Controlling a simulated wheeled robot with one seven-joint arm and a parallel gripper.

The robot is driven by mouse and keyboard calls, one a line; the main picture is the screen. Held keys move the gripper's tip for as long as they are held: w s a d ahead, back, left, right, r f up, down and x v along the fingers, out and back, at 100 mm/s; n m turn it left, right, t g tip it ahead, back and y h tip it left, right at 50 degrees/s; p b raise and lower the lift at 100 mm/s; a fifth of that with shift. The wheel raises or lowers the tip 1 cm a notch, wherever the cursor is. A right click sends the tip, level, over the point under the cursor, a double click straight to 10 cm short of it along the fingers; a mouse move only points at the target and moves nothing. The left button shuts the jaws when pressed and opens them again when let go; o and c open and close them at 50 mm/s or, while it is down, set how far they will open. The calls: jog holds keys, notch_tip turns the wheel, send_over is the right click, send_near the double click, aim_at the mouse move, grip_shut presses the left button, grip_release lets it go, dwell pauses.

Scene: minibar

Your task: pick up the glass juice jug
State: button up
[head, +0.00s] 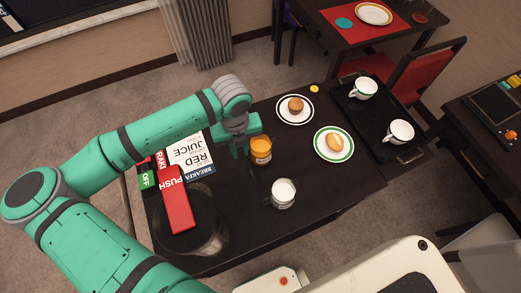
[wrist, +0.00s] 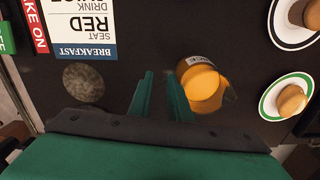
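The glass juice jug (head: 261,151), filled with orange juice, stands upright on the dark table in the head view. In the wrist view the jug (wrist: 204,90) is seen from above, with part of a label at its far side. My gripper (head: 240,147) is low beside the jug, on its left. In the wrist view my gripper (wrist: 159,78) has its two green fingers apart with nothing between them. The jug lies to the right of the right finger, which overlaps its left edge in the picture. Whether they touch cannot be told.
Plates with a muffin (head: 295,106) and a bread roll (head: 334,144) are to the right. A tray (head: 354,112) holds two cups. Signs (head: 190,157) lie left. A speckled round thing (wrist: 83,82) is left of my fingers.

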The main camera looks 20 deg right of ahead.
aim_at(240, 155)
jog(key=shift+a+f, duration=0.15)
jog(key=shift+f, duration=1.8)
jog(key=shift+c, duration=0.6)
grip_shut()
jog(key=shift+w, duration=0.1)
